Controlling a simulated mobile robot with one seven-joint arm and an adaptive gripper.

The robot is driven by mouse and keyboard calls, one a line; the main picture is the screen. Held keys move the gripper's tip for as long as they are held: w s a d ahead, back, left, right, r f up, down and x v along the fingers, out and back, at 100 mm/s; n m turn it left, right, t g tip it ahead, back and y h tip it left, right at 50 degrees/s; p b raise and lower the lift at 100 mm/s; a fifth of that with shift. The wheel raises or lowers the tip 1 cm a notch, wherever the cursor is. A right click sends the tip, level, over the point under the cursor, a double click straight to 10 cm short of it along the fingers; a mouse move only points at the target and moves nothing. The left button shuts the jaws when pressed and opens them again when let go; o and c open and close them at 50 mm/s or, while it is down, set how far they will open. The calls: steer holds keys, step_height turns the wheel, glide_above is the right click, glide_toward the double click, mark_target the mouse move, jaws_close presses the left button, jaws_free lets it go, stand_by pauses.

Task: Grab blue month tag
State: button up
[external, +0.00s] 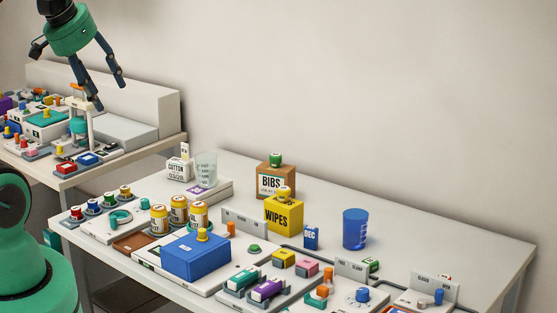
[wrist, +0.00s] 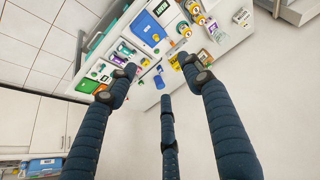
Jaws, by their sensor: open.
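The blue month tag (external: 311,237) is a small upright block marked DEC. It stands on the white table between the yellow WIPES box (external: 284,215) and the blue cup (external: 355,229). In the wrist view a small blue patch near the cup (wrist: 158,82) may be the tag, but it is too small to be sure. My gripper (external: 110,94) is open and empty, high at the upper left of the external view, far from the tag. Its dark fingers are spread apart in the wrist view (wrist: 158,66).
A brown BIBS box (external: 275,181) stands behind the WIPES box. A blue box (external: 196,257), pill bottles and small coloured items crowd the front. A white sign plate (external: 244,222) stands left of the tag. The table's back right (external: 440,240) is clear.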

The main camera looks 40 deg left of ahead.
steer(key=w+d+f+b, duration=0.1)
steer(key=w+d+f, duration=0.15)
steer(key=w, duration=0.65)
steer(key=w+d+f+n, duration=0.15)
steer(key=w+f, duration=0.25)
steer(key=w, duration=0.5)
steer(key=w+d+f+b, duration=0.1)
steer(key=w+d+f, duration=0.15)
steer(key=w, duration=0.65)
steer(key=w+d+f, duration=0.4)
steer(key=w+f, duration=0.1)
steer(key=f, duration=0.3)
steer(key=w+d+f, duration=0.4)
steer(key=w+f, duration=0.1)
steer(key=f, duration=0.2)
steer(key=w+d+f+g, duration=0.1)
steer(key=w+d+f, duration=0.3)
steer(key=f, duration=0.4)
steer(key=shift+w+d+f+y+b, duration=0.15)
steer(key=shift+w+f+y+b, duration=0.25)
steer(key=shift+w, duration=0.25)
